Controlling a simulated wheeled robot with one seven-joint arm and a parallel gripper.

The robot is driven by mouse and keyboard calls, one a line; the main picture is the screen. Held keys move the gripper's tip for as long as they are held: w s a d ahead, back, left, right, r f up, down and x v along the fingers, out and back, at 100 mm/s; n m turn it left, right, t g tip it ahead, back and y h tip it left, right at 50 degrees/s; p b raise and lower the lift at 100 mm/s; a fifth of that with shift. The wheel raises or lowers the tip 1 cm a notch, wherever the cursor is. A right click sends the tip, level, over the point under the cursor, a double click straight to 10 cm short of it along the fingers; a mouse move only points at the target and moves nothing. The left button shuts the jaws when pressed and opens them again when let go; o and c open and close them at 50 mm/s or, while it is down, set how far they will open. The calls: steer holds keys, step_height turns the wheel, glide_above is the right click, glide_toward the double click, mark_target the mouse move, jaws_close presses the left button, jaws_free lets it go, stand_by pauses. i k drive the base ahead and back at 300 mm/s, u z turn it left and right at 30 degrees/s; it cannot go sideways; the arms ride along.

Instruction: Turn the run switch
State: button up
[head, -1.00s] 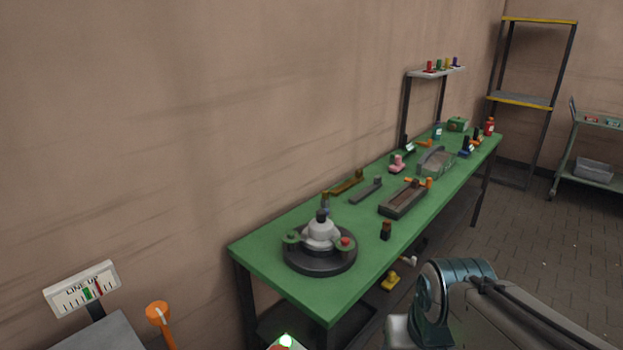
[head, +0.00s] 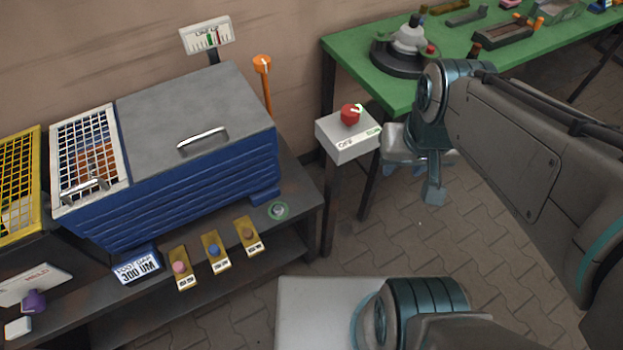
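The run switch is a red knob (head: 350,114) on top of a small white box (head: 345,138). The box front carries an OFF mark at left and a green mark at right. A small green-white spot shows beside the knob. The box stands on a dark post, left of the green table's near corner. My gripper (head: 412,182) hangs to the right of the box and apart from it, pointing down. Its fingers appear spread, with nothing between them.
A blue machine with a grey lid (head: 195,125) stands left on a dark bench. An orange-topped lever (head: 262,65) rises behind it. The green table (head: 345,50) carries a round dark fixture (head: 405,52). Paved floor (head: 440,245) below my gripper is clear.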

mark_target(350, 114)
steer(key=u, duration=0.5)
steer(key=k, duration=1.05)
steer(key=z, duration=0.4)
steer(key=k, duration=0.9)
steer(key=z, duration=0.7)
steer(key=i, duration=0.5)
steer(key=z, duration=0.05)
